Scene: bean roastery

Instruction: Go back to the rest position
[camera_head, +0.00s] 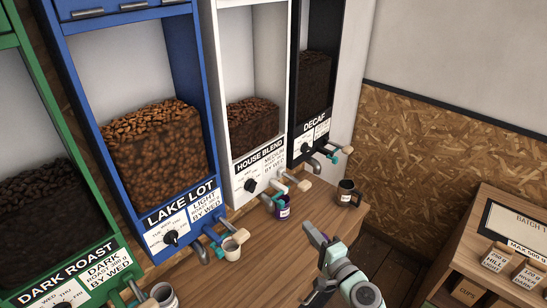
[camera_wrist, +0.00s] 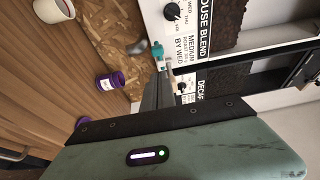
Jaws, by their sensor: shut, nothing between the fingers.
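My gripper (camera_head: 312,230) is in the lower middle of the head view, above the wooden counter and in front of the House Blend and Decaf dispensers. Its fingers are together with nothing held. In the wrist view the closed fingers (camera_wrist: 158,75) point up the picture, with a teal lever tip (camera_wrist: 157,50) showing close to their ends; I cannot tell whether they touch. A purple cup (camera_head: 282,207) stands on the counter below the House Blend dispenser (camera_head: 255,150), left of my gripper. It also shows in the wrist view (camera_wrist: 112,80).
Green Dark Roast (camera_head: 75,280), blue Lake Lot (camera_head: 185,212) and black Decaf (camera_head: 318,127) dispensers line the wall with protruding levers. A white cup (camera_head: 231,249), a grey cup (camera_head: 164,295) and a dark cup (camera_head: 347,192) stand on the counter (camera_head: 318,195). A wooden shelf unit (camera_head: 483,225) is at right.

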